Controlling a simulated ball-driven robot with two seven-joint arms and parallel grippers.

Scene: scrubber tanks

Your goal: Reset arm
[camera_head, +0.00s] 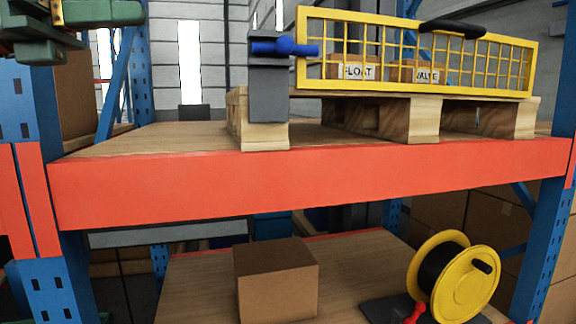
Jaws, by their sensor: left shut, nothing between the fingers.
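My left gripper (62,28) shows at the top left corner of the head view, cut off by the picture's edge. Its green and dark parts hang in front of the blue rack post, above the left end of the upper shelf. It is shut, with nothing held in it. My right gripper is not in view.
A yellow mesh cage (430,30) with a black handle holds boxes labelled FLOAT and VALVE, on a wooden pallet (408,115). A grey block with a blue knob (285,47) stands left of it. An orange beam (300,185) edges the shelf. Below are a carton (275,280) and yellow reel (470,285).

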